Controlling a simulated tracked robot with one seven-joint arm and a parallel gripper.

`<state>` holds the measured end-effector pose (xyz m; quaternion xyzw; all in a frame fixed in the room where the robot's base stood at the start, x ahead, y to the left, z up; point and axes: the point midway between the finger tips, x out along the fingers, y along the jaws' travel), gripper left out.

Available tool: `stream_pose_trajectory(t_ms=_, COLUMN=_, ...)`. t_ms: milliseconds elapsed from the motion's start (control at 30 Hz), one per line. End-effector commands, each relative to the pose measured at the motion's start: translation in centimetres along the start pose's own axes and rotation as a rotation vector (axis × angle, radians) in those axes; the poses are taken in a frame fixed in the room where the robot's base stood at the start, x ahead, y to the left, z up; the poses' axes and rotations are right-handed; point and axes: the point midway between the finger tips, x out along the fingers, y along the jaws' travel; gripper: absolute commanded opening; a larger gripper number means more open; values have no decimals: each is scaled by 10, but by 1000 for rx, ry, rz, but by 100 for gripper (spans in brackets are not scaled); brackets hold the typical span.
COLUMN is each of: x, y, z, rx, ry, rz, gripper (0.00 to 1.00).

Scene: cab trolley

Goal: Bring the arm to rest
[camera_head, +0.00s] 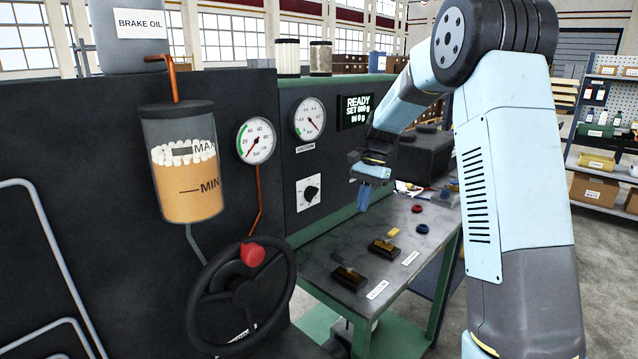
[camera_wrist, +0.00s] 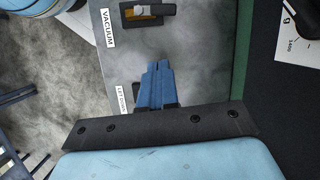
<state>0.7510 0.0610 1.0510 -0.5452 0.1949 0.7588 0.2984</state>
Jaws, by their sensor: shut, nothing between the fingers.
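My gripper (camera_head: 364,196) hangs from my light-blue arm above the table, near the dark panel, pointing down. Its blue fingers are together with nothing between them. In the wrist view the shut fingers (camera_wrist: 158,84) show over the grey table top (camera_wrist: 205,75). A second label is partly covered beside the fingers. My gripper appears clear of the table and of the things on it.
At left stand a black steering wheel (camera_head: 204,310) with a red knob and a reservoir (camera_head: 182,165). Gauges (camera_head: 256,141) sit on the panel. Shelves stand at right.

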Motion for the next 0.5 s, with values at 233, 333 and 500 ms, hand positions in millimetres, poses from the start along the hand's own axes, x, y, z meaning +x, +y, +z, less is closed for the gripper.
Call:
stream_pose_trajectory(t_ms=233, x=-34, y=31, z=37, rx=-93, ry=92, rz=-26, gripper=0)
stream_pose_trajectory(t_ms=333, x=-45, y=43, z=52, rx=-130, ry=127, rz=-34, gripper=0)
stream_pose_trajectory(t_ms=500, x=-60, y=66, z=76, rx=-194, ry=189, rz=-45, gripper=0)
